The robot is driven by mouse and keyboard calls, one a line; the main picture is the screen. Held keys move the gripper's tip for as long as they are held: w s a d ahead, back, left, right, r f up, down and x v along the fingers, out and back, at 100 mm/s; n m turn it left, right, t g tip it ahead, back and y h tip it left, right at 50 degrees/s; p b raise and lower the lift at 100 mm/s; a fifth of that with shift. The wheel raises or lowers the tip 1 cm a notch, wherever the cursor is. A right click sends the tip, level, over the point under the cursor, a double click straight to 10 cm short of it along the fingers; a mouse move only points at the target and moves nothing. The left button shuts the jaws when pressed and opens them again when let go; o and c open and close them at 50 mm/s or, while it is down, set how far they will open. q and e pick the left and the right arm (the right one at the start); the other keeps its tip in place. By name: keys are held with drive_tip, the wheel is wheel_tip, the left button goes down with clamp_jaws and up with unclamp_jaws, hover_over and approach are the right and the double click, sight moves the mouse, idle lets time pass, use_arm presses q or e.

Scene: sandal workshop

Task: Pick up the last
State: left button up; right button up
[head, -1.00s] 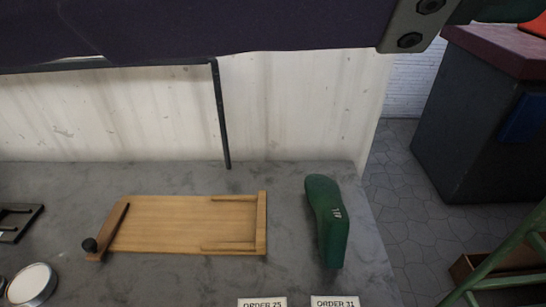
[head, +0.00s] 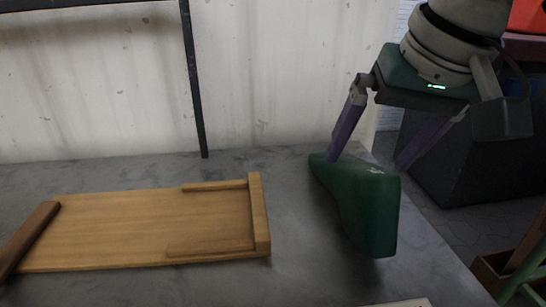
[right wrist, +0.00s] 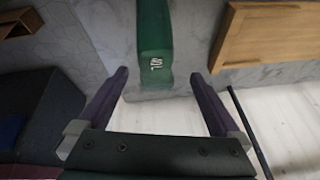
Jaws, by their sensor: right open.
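The last (head: 368,210) is a dark green shoe form with small white marking on top. It rests on the grey bench near its right end. My right gripper (head: 368,160) is above its far end in the head view, open, with one purple finger on each side. In the right wrist view the last (right wrist: 154,30) shows its marked end (right wrist: 155,75) between the two spread fingers, with a gap on both sides. I cannot tell how far the fingertips are above the bench. My left gripper is not in view.
A wooden board with raised strips (head: 140,225) lies left of the last, with bare bench (head: 295,240) between them. A pale wall and a dark upright bar (head: 195,90) stand behind. A white card (head: 402,303) shows at the bottom edge. The bench ends on the right.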

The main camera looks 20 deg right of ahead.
sight(363, 167)
drive_tip(key=x, duration=0.3)
drive_tip(key=b+x, duration=0.1)
drive_tip(key=x, duration=0.1)
drive_tip(key=shift+w+d+f, duration=0.1)
drive_tip(key=shift+w+d, duration=0.15)
drive_tip(key=shift+d, duration=0.1)
drive_tip(key=shift+c, duration=0.2)
drive_tip(key=c, duration=1.4)
